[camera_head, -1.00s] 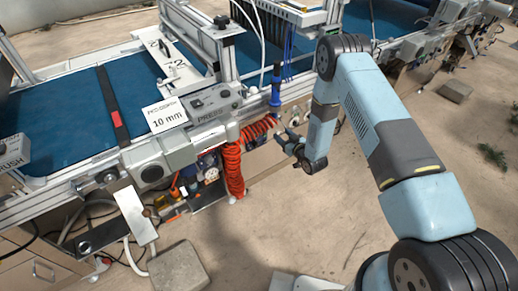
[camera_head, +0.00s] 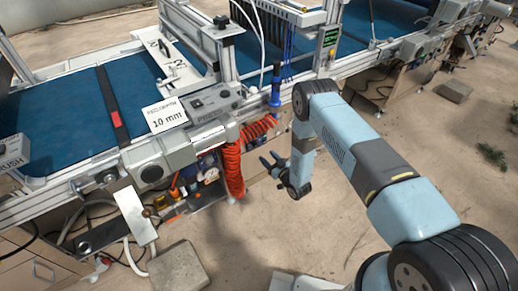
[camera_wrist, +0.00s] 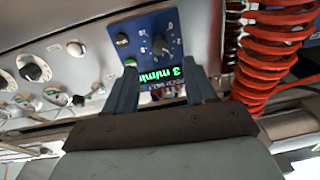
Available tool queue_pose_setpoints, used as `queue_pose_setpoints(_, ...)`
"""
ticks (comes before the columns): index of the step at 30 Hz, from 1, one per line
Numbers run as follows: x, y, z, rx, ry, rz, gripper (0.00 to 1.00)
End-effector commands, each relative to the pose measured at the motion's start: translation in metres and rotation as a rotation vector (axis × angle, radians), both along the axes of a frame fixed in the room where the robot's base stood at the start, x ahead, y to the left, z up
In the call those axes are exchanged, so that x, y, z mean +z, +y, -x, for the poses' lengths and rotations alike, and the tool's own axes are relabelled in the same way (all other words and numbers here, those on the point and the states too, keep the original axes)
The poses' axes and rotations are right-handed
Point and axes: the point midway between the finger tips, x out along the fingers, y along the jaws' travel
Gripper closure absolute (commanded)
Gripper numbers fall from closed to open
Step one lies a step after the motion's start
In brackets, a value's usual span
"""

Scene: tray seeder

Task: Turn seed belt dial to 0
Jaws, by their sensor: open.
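In the wrist view a dark dial (camera_wrist: 161,46) sits on a blue panel (camera_wrist: 143,32), with small marks around it. The picture is turned, and I cannot surely read its pointer setting. A display (camera_wrist: 160,76) below it in the picture shows green characters like "3 m/min". A label under the display is partly covered. My gripper (camera_wrist: 161,90) is open and empty; its two fingers frame the display and point toward the panel, short of the dial. In the head view my gripper (camera_head: 268,163) is beside the machine's front, right of the orange coil; the dial is not distinguishable there.
An orange coiled hose (camera_wrist: 270,55) hangs close at the right of the panel. Several other knobs, including a white-rimmed one (camera_wrist: 36,68), are on the grey front to the left. A green button (camera_wrist: 130,62) is next to the display. A stone block (camera_head: 178,268) lies on the floor.

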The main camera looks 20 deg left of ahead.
Motion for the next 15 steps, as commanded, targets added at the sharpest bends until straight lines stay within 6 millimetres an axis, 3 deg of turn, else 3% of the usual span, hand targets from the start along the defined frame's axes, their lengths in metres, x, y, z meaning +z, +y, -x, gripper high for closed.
queue_pose_setpoints(6, 0.000, 0.031, -0.024, 0.002, -0.003, -0.001, 0.45)
queue_pose_setpoints(15, 0.000, 0.059, -0.045, 0.001, -0.001, 0.001, 0.45)
